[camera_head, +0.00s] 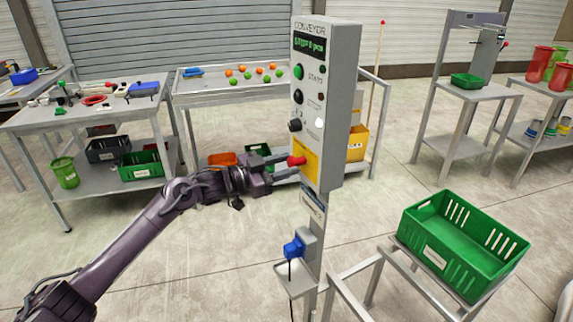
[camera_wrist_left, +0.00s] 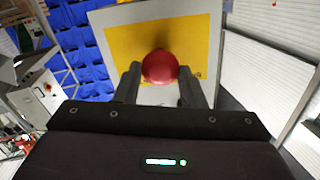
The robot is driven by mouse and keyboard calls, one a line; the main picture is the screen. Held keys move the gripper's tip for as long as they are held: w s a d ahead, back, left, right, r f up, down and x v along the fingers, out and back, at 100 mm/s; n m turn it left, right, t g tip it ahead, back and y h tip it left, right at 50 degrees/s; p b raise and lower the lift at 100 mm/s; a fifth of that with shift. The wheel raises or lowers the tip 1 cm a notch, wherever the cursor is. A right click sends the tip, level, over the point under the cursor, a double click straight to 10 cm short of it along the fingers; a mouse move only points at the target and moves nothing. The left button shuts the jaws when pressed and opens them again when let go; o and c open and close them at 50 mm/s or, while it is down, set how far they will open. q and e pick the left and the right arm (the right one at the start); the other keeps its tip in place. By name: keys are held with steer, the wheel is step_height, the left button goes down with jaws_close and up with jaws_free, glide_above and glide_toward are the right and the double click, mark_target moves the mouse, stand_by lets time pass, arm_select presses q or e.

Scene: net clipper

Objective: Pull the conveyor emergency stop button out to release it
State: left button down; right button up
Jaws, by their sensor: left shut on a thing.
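The red emergency stop button (camera_head: 297,161) sits on a yellow plate (camera_head: 307,171) low on the grey conveyor control box (camera_head: 342,100). My left gripper (camera_head: 287,168) reaches in from the left and is shut on the button. In the left wrist view the round red button (camera_wrist_left: 160,67) lies between the two dark fingers of my left gripper (camera_wrist_left: 159,82), with the yellow plate (camera_wrist_left: 125,45) behind it. The button's base is hidden, so I cannot tell how far out it stands. My right gripper is not in view.
A blue plug (camera_head: 293,248) sits on a bracket below the box. A green crate (camera_head: 462,245) rests on a metal frame at the lower right. Tables with crates and balls (camera_head: 255,74) stand behind.

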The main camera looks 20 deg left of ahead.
arm_select(q)
steer(key=c, duration=0.9)
jaws_free()
steer(key=shift+s+a, duration=0.15)
steer(key=shift+a, duration=0.05)
steer(key=b+v, duration=0.2)
steer(key=v, duration=0.5)
steer(key=shift+s+a, duration=0.25)
steer(key=shift+s, duration=0.05)
